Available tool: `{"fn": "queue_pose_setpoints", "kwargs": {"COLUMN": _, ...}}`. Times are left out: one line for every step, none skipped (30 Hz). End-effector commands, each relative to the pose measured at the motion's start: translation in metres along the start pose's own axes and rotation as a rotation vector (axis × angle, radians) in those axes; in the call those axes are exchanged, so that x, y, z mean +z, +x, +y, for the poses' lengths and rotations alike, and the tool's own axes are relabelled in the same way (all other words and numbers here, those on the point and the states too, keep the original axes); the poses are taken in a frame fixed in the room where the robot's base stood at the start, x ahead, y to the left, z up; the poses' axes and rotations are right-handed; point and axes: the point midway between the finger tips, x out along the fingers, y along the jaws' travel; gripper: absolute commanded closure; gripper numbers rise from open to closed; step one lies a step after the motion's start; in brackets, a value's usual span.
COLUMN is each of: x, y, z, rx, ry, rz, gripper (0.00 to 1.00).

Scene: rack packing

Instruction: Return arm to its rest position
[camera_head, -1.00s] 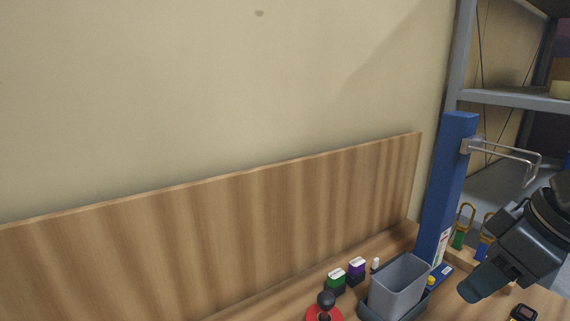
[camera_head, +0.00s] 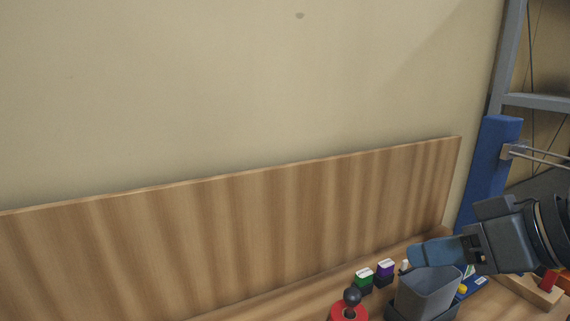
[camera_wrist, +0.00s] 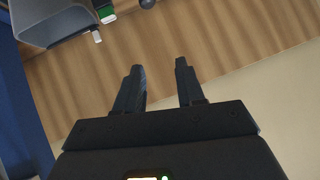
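The wooden back panel shows beyond the fingers.
The grey bin (camera_head: 424,295) stands on the wooden bench, with green (camera_head: 364,276) and purple (camera_head: 385,268) small boxes and a red-based black-knobbed item (camera_head: 351,299) to its left. A blue post (camera_head: 489,170) and metal rack stand right. The wooden panel (camera_head: 230,235) backs the bench; space above is clear.

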Motion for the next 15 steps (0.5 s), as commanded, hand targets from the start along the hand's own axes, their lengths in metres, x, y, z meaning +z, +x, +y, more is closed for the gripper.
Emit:
{"fn": "queue_pose_setpoints", "kwargs": {"x": -0.008, "y": 0.008, "z": -0.012, "rx": -0.038, "ry": 0.025, "rz": 0.064, "gripper": 0.62}}
{"fn": "queue_pose_setpoints", "kwargs": {"x": -0.013, "y": 0.011, "z": -0.018, "rx": -0.058, "ry": 0.040, "rz": 0.106, "gripper": 0.62}}
{"fn": "queue_pose_setpoints", "kwargs": {"x": -0.020, "y": 0.015, "z": -0.026, "rx": -0.081, "ry": 0.063, "rz": 0.163, "gripper": 0.62}}
{"fn": "queue_pose_setpoints", "kwargs": {"x": -0.025, "y": 0.017, "z": -0.031, "rx": -0.097, "ry": 0.082, "rz": 0.205, "gripper": 0.62}}
{"fn": "queue_pose_setpoints", "kwargs": {"x": -0.029, "y": 0.020, "z": -0.035, "rx": -0.111, "ry": 0.102, "rz": 0.246, "gripper": 0.62}}
{"fn": "queue_pose_setpoints", "kwargs": {"x": -0.034, "y": 0.022, "z": -0.040, "rx": -0.126, "ry": 0.128, "rz": 0.297, "gripper": 0.62}}
{"fn": "queue_pose_setpoints", "kwargs": {"x": -0.037, "y": 0.024, "z": -0.044, "rx": -0.137, "ry": 0.148, "rz": 0.334, "gripper": 0.62}}
{"fn": "queue_pose_setpoints", "kwargs": {"x": -0.039, "y": 0.026, "z": -0.046, "rx": -0.144, "ry": 0.170, "rz": 0.371, "gripper": 0.62}}
{"fn": "queue_pose_setpoints", "kwargs": {"x": -0.041, "y": 0.028, "z": -0.050, "rx": -0.154, "ry": 0.199, "rz": 0.415, "gripper": 0.62}}
{"fn": "queue_pose_setpoints", "kwargs": {"x": -0.042, "y": 0.029, "z": -0.052, "rx": -0.158, "ry": 0.222, "rz": 0.448, "gripper": 0.62}}
{"fn": "queue_pose_setpoints", "kwargs": {"x": -0.042, "y": 0.031, "z": -0.053, "rx": -0.161, "ry": 0.245, "rz": 0.479, "gripper": 0.62}}
{"fn": "queue_pose_setpoints", "kwargs": {"x": -0.042, "y": 0.033, "z": -0.056, "rx": -0.163, "ry": 0.276, "rz": 0.517, "gripper": 0.62}}
{"fn": "queue_pose_setpoints", "kwargs": {"x": -0.040, "y": 0.035, "z": -0.056, "rx": -0.161, "ry": 0.299, "rz": 0.545, "gripper": 0.62}}
{"fn": "queue_pose_setpoints", "kwargs": {"x": -0.038, "y": 0.036, "z": -0.057, "rx": -0.160, "ry": 0.322, "rz": 0.571, "gripper": 0.62}}
{"fn": "queue_pose_setpoints", "kwargs": {"x": -0.034, "y": 0.038, "z": -0.058, "rx": -0.154, "ry": 0.353, "rz": 0.603, "gripper": 0.62}}
